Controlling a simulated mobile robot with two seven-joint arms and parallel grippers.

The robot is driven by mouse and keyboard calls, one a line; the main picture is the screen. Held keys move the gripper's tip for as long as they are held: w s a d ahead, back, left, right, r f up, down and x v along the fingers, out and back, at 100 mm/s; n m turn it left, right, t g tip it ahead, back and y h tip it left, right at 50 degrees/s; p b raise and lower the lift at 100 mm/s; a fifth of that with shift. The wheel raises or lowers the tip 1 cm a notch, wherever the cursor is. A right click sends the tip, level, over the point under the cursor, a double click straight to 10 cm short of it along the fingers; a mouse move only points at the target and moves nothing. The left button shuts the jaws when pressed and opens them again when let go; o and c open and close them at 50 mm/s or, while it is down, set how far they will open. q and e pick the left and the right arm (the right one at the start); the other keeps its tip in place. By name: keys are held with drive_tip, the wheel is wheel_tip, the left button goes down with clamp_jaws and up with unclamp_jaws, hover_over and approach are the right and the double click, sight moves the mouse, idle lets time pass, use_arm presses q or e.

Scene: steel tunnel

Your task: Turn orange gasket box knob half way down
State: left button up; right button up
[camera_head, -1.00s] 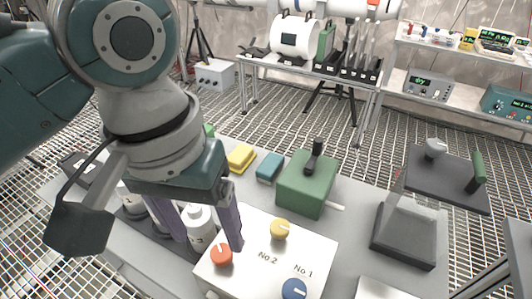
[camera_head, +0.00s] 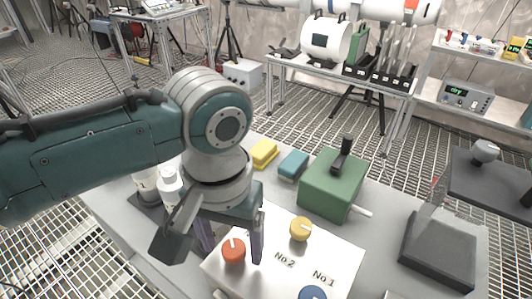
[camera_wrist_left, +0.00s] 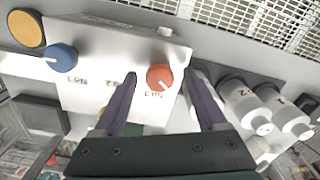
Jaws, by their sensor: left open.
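The orange knob (camera_head: 233,251) sits on the front left of a white box (camera_head: 325,257), with a pale pointer line on top. In the left wrist view the knob (camera_wrist_left: 160,77) shows beside the label No 3. My left gripper (camera_head: 231,238) is open, with its purple fingers on either side of the knob and pointing down. In the wrist view a gap shows between the knob and each finger, so it is not gripped. A yellow knob (camera_head: 301,229) and a blue knob (camera_head: 312,293) share the box. My right gripper is out of view.
A green box with a black lever (camera_head: 334,182) stands behind the white box. Yellow (camera_head: 264,153) and teal (camera_head: 293,165) blocks lie beyond. White bottles (camera_wrist_left: 245,104) stand close beside my left gripper. A dark stand (camera_head: 438,250) is at the right.

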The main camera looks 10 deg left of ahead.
use_arm(q)
clamp_jaws()
idle(0.6)
